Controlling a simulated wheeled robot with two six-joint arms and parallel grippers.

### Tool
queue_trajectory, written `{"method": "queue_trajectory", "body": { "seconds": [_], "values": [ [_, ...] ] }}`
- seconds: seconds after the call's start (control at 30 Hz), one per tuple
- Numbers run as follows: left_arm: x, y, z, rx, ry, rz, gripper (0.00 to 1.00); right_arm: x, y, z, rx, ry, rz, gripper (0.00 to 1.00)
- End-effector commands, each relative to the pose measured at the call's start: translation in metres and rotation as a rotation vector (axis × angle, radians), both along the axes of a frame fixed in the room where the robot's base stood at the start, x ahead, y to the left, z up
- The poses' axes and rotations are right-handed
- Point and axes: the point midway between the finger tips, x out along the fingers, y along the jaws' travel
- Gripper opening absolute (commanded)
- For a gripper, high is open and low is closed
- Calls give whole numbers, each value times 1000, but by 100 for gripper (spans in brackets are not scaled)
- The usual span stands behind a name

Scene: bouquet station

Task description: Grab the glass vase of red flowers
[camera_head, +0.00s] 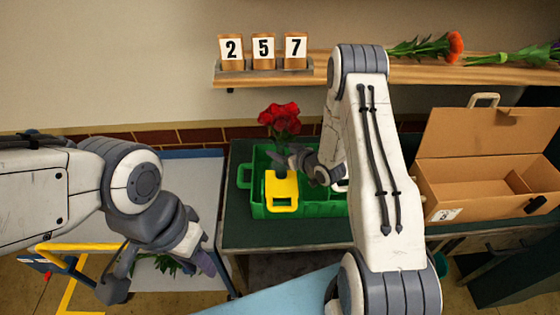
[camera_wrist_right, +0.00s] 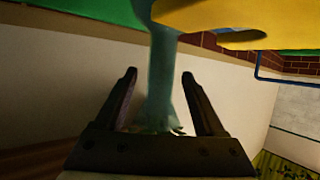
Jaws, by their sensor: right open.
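Red flowers (camera_head: 280,118) stand upright above the green crate (camera_head: 258,205) in the head view. Their vase is mostly hidden there by my right gripper (camera_head: 287,160) and the crate's yellow panel (camera_head: 282,188). In the right wrist view, a teal, glassy stem-like shape (camera_wrist_right: 163,75), apparently the vase, runs between the two dark fingers. My right gripper is open, with a gap on each side of this shape. My left gripper (camera_head: 160,276) is open and empty at the lower left, away from the vase.
An open cardboard box (camera_head: 480,195) stands right of the crate. A wooden shelf (camera_head: 410,72) behind holds number blocks (camera_head: 264,50) and loose flowers (camera_head: 430,47). Yellow and blue frames (camera_head: 70,262) lie at lower left. My right arm hides part of the crate.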

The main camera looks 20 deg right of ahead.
Motion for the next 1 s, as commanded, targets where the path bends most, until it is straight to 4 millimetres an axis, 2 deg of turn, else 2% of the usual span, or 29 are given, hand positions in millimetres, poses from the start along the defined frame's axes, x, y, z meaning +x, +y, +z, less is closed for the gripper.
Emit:
{"method": "queue_trajectory", "body": {
  "seconds": [0.2, 0.23, 0.37, 0.4, 0.43, 1.0],
  "values": [
    [0, 0, 0, 0, 0, 0, 34, 1, 0, -1, 1, 0, -1, 71],
    [0, 0, 0, 0, 0, 0, 34, 1, 0, -1, 1, 0, 0, 67],
    [0, 0, 0, 0, 0, 0, 34, 1, 0, -1, 0, 0, -1, 18],
    [0, 0, 0, 0, 0, 0, 34, 1, 0, -1, 0, 0, -1, 2],
    [0, 0, 0, 0, 0, 0, 34, 1, 0, -1, 0, 0, -1, 0],
    [0, 0, 0, 0, 0, 0, 34, 1, 0, 0, 0, -1, -1, 0]
  ]
}}
